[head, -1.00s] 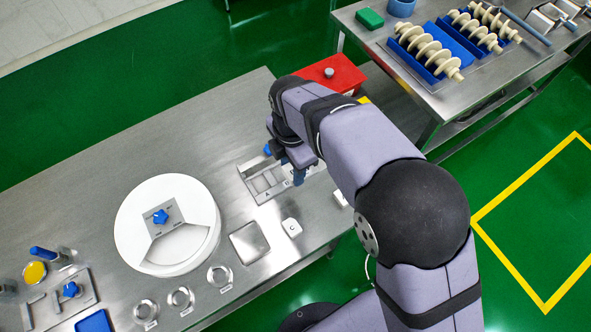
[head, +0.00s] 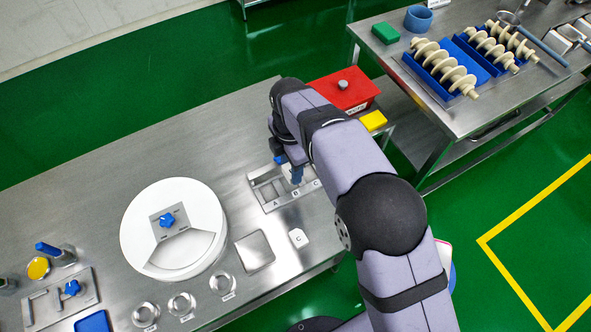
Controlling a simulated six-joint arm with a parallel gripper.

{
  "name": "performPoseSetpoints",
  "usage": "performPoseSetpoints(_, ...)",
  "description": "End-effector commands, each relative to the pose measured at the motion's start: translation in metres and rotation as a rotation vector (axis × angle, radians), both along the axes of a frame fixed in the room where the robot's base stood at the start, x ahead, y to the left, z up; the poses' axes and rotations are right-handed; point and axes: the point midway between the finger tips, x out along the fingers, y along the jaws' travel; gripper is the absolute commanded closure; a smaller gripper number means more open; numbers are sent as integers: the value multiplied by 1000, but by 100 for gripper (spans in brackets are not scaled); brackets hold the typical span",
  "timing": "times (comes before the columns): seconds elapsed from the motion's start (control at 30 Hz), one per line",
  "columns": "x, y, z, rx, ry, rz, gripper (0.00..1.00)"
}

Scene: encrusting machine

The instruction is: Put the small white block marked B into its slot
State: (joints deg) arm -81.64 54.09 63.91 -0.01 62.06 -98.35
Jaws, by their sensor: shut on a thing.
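The slotted metal tray (head: 262,199), lettered A, B and C along its front edge, lies on the steel table. My gripper (head: 289,168) has blue fingertips and points down over the middle of the tray, near slot B. It is shut on a small white block (head: 288,171), of which only a sliver shows between the fingers. Its letter is hidden, and I cannot tell if its bottom touches the slot. A white block marked C (head: 298,238) lies on the table in front of the tray. My arm covers the area right of the tray.
A large round white drum (head: 200,196) with a blue knob stands left of the tray. A square metal plate (head: 254,250) and several small metal cups (head: 222,284) lie in front. A red box (head: 346,91) and a yellow block (head: 373,121) stand behind my arm.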

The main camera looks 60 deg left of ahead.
Motion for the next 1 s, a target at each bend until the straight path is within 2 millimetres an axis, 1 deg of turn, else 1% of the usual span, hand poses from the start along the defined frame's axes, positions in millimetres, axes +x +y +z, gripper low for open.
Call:
performPoseSetpoints(0.2,0,17,-11,1,0,1,86)
performPoseSetpoints(0.4,0,16,-31,-2,0,0,86)
performPoseSetpoints(0.6,0,16,-44,0,0,0,86)
performPoseSetpoints(0.8,0,16,-52,0,0,-1,86)
performPoseSetpoints(1.0,0,16,-55,0,0,-1,86)
